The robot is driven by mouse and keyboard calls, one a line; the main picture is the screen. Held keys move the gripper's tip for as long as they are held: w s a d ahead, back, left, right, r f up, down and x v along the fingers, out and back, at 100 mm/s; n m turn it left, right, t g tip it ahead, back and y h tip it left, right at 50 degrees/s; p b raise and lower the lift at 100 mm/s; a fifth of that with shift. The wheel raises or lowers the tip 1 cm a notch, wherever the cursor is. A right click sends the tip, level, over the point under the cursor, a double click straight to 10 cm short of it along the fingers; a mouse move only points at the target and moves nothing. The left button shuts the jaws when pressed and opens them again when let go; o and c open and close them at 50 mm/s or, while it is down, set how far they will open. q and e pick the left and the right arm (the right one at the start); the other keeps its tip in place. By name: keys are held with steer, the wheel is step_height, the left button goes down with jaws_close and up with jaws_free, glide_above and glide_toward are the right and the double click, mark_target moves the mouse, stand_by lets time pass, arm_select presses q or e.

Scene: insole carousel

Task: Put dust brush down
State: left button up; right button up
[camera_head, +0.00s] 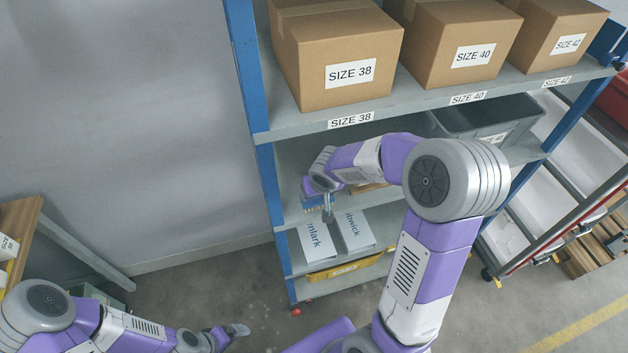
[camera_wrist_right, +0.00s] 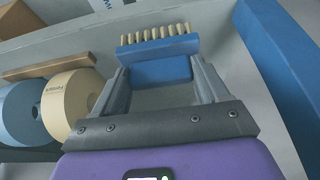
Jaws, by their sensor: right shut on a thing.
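The dust brush (camera_wrist_right: 160,72) has a blue body and a row of tan bristles. In the right wrist view my right gripper (camera_wrist_right: 162,82) is shut on the blue body, with the bristles at the far side. In the head view the brush (camera_head: 314,204) shows small at my right gripper (camera_head: 325,196), between the shelf levels near the left blue post. Whether the brush touches a shelf cannot be told. My left gripper (camera_head: 238,330) is low at the left, away from the rack, and its fingers are too small to read.
Boxes marked SIZE 38 (camera_head: 345,75), SIZE 40 (camera_head: 455,50) and SIZE 42 (camera_head: 560,35) stand on the top shelf. A grey bin (camera_head: 490,120) is below. Beige and blue rolls (camera_wrist_right: 72,100) lie left of the gripper; a blue post (camera_wrist_right: 285,70) is close right.

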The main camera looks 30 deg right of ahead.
steer(key=shift+w+d, duration=0.15)
steer(key=shift+w, duration=0.25)
steer(key=w, duration=0.2)
steer(key=w+p, duration=0.1)
steer(key=shift+w+d+f, duration=0.15)
steer(key=shift+d+f, duration=0.2)
steer(key=shift+f, duration=0.4)
steer(key=shift+f, duration=0.1)
steer(key=shift+f+b, duration=0.15)
steer(key=shift+b, duration=0.15)
steer(key=o, duration=1.1)
